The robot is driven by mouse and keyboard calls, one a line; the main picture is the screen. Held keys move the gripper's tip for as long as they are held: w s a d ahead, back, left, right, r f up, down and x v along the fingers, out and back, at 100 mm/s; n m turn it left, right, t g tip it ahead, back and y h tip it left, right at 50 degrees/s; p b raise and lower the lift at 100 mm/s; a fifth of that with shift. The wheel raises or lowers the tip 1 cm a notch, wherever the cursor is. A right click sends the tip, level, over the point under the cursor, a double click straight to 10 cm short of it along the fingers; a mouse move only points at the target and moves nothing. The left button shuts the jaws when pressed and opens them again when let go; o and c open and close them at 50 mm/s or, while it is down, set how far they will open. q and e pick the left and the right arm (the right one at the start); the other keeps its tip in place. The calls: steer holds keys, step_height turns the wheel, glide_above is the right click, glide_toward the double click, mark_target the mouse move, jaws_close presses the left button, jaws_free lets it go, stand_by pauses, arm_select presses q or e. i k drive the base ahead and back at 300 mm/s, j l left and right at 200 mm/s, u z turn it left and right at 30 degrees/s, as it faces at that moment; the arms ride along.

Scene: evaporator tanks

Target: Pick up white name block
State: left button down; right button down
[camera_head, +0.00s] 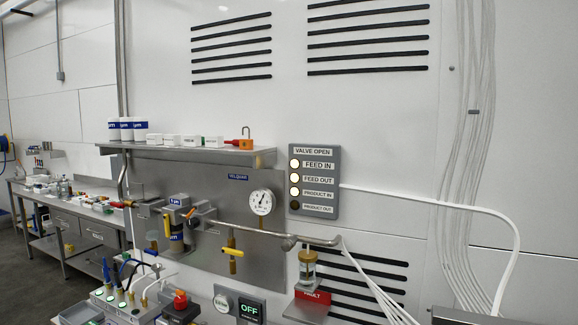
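Several small white blocks sit in a row on the grey wall shelf (220,153). The leftmost is a white block (154,139); beside it are another white block (170,140), a third white block (190,141) and a last white block (212,142) at the right. They carry small dark lettering that I cannot read. I cannot tell which one is the name block. Neither of my grippers shows in this view.
White-and-blue canisters (127,129) stand left of the blocks; an orange padlock (246,141) with a red part lies right. Below are a pressure gauge (261,202), valves and pipes. A valve panel (314,182) is at right. A workbench (75,205) stands far left.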

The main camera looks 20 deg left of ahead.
mark_target(153, 139)
steer(key=i+j, duration=0.1)
steer(key=j, duration=0.3)
steer(key=i+j, duration=0.1)
steer(key=j, duration=0.35)
steer(key=i+j+u, duration=0.1)
steer(key=j, duration=0.3)
steer(key=i+j, duration=0.1)
steer(key=j, duration=0.35)
steer(key=i+j, duration=0.1)
steer(key=j, duration=0.3)
steer(key=i+j, duration=0.1)
steer(key=j, duration=0.3)
steer(key=i+j+u, duration=0.1)
steer(key=j, duration=0.35)
